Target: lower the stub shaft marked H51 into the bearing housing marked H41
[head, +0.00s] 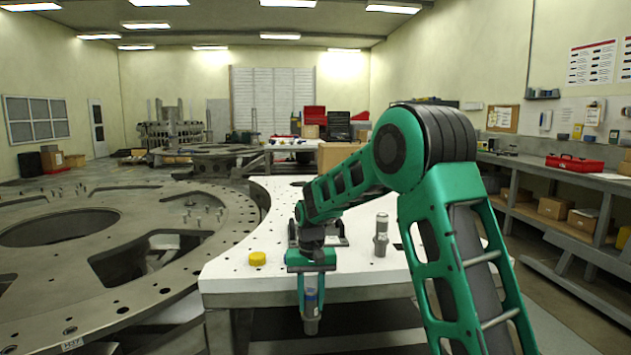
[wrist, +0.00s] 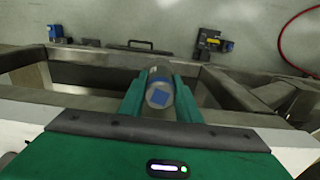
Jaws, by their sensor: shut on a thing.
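My gripper (head: 312,292) is shut on a grey stub shaft (head: 311,322) with a blue band, which hangs upright between the fingers. In the head view the shaft appears in front of the white table's front edge. In the wrist view the shaft (wrist: 160,82) sits between the green fingers (wrist: 160,105), with a blue square on its near end. No H51 mark can be read on it. I cannot make out a bearing housing marked H41. A dark object behind my arm on the table is partly hidden, and I cannot tell what it is.
The white table (head: 230,272) carries a yellow cap (head: 257,258) and a second grey shaft-like part (head: 381,235) standing upright. A large grey ring plate (head: 130,300) with holes and a small tag (head: 72,345) fills the left. The wrist view shows metal frame bars and floor below.

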